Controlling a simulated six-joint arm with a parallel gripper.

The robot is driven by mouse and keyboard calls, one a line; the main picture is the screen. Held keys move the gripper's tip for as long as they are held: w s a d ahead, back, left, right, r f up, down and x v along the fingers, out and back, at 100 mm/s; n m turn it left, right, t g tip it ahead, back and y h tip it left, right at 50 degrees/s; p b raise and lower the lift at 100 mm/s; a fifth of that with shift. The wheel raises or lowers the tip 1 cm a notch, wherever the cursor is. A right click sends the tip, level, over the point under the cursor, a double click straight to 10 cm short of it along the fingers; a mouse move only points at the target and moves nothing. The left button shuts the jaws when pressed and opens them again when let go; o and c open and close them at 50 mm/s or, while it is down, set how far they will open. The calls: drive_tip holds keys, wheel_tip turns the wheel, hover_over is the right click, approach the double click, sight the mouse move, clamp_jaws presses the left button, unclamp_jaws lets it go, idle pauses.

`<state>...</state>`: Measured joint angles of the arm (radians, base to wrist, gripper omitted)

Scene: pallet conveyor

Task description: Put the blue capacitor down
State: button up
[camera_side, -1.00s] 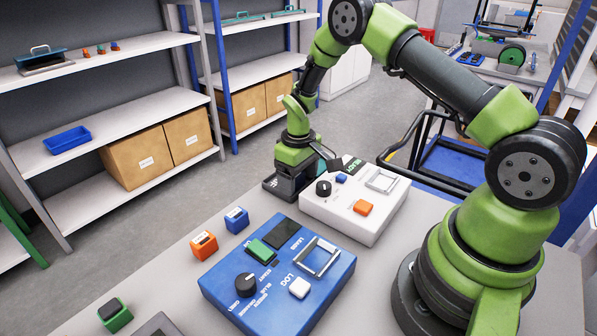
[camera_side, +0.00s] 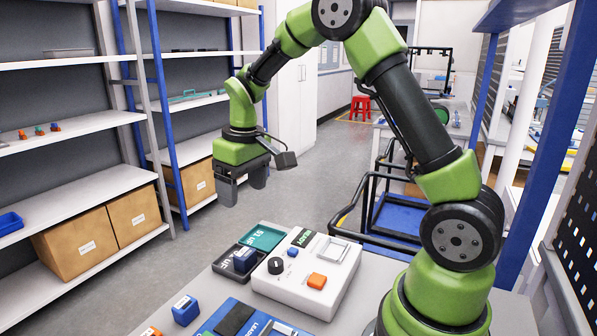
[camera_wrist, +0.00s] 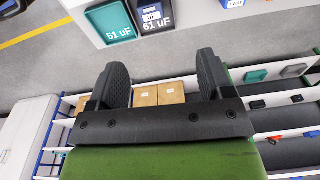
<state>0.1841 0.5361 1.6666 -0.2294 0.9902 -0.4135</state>
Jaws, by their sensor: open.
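A blue capacitor (camera_side: 245,260) stands in the dark tray (camera_side: 226,266), which is marked 61 uF in the wrist view (camera_wrist: 173,23). The capacitor shows in that view too (camera_wrist: 152,16). The teal tray (camera_side: 263,236), marked 51 uF in the wrist view (camera_wrist: 112,22), is beside it and looks empty. A second blue block (camera_side: 186,310) stands on the table at the lower left of the side view. My gripper (camera_side: 243,188) is open and empty, well above the trays and apart from the capacitor. Its two spread fingers show in the wrist view (camera_wrist: 163,65).
A white box (camera_side: 307,275) with a black knob and orange button stands right of the trays. A blue panel (camera_side: 262,322) and an orange block (camera_side: 151,331) are at the picture's bottom edge. Shelves with cardboard boxes (camera_side: 75,245) stand behind. The space around my gripper is clear.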

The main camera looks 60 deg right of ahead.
drive_tip(key=s+a+r+m+t, duration=0.2)
drive_tip(key=s+a+r+t, duration=0.3)
drive_tip(key=s+r, duration=0.55)
drive_tip(key=s+a+r+m+t+y, duration=0.1)
drive_tip(key=s+a+y, duration=0.1)
drive_tip(key=s, duration=0.7)
drive_tip(key=shift+a, duration=0.8)
drive_tip(key=shift+s+r, duration=0.1)
